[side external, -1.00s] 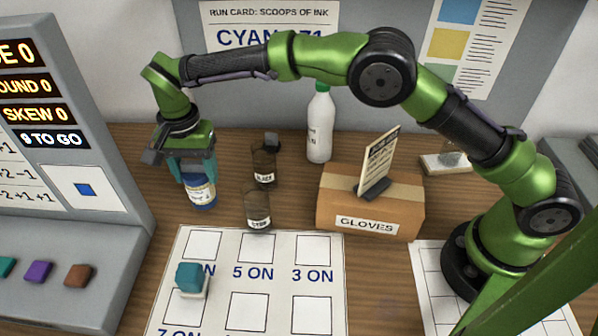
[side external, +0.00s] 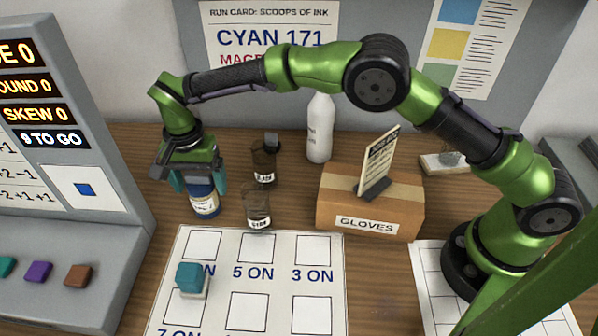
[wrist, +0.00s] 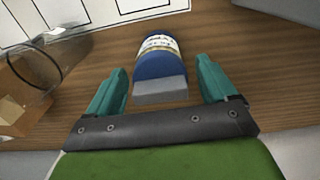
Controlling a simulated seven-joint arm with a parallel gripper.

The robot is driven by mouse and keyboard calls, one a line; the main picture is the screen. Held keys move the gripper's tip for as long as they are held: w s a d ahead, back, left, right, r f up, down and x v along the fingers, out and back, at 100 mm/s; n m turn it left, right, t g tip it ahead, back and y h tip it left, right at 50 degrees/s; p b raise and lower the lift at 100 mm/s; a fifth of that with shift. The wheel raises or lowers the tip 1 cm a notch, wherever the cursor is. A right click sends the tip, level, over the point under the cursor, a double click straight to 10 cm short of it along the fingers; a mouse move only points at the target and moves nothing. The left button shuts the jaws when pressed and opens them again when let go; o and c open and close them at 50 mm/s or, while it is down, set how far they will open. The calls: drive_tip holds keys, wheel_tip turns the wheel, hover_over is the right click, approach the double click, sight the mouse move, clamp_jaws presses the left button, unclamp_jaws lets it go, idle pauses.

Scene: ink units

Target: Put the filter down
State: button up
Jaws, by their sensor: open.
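No thing here is marked as a filter. A blue cylinder with a white label (side external: 203,203) stands on the wooden table left of the brown cups; in the wrist view it also shows a flat grey end (wrist: 160,91). My gripper (side external: 199,184) is open above and around it, one teal finger on each side. In the wrist view the fingers of my gripper (wrist: 160,87) show clear gaps on both sides of the cylinder. My gripper hides its upper part in the side view.
A white bottle (side external: 320,130) and a gloves box (side external: 371,208) are farther right. A printed mat (side external: 222,274) with a teal-topped block (side external: 191,280) lies in front. A grey console (side external: 60,240) is left.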

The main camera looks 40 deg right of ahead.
drive_tip(key=shift+r, duration=0.1)
wheel_tip(320, 180, up, 12)
drive_tip(key=s+d+r+n+t+y, duration=0.1)
drive_tip(key=d+r, duration=0.7)
drive_tip(key=d, duration=0.1)
drive_tip(key=s+d+r+n+t+y, duration=0.1)
drive_tip(key=s+d+r+n+t, duration=0.1)
drive_tip(key=s+d+r, duration=0.45)
drive_tip(key=s+d+f+n+t, duration=0.1)
drive_tip(key=s+d+f+t, duration=0.1)
drive_tip(key=s+d+f, duration=0.2)
drive_tip(key=s+d+f+n+t, duration=0.1)
drive_tip(key=s+d+f, duration=0.3)
drive_tip(key=s+d, duration=0.4)
drive_tip(key=s+t, duration=0.1)
drive_tip(key=s, duration=0.4)
drive_tip(key=shift+s+f, duration=0.15)
